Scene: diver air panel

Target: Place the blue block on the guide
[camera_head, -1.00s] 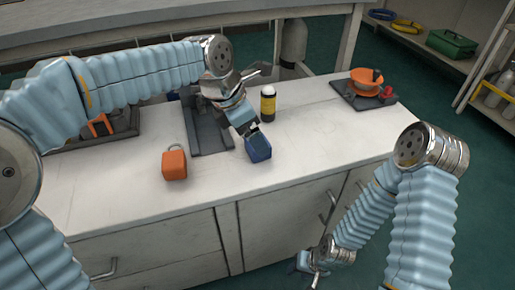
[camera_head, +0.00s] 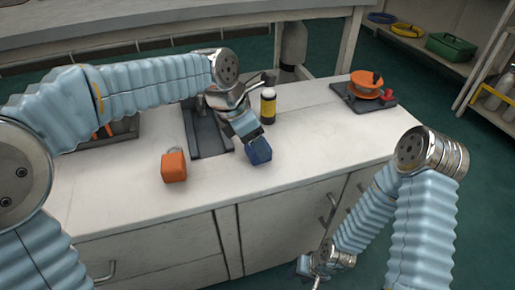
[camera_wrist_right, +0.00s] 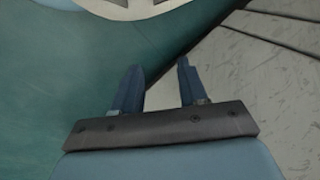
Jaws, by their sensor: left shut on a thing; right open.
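The blue block (camera_head: 259,151) is at the front of my left gripper (camera_head: 250,138), which is shut on it above or at the white counter; I cannot tell whether it touches the top. The dark grey guide (camera_head: 207,135) lies on the counter just left of the block, partly hidden by my left arm. The block is beside the guide, not on it. My right gripper (camera_head: 314,270) is low in front of the counter, outside its edge. In the right wrist view its two fingers (camera_wrist_right: 158,88) are apart with nothing between them.
An orange block with a grey loop (camera_head: 174,167) stands on the counter (camera_head: 310,145) left of the blue block. A black and yellow bottle (camera_head: 268,106) stands behind it. A dark plate with an orange reel (camera_head: 366,84) lies at the back right.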

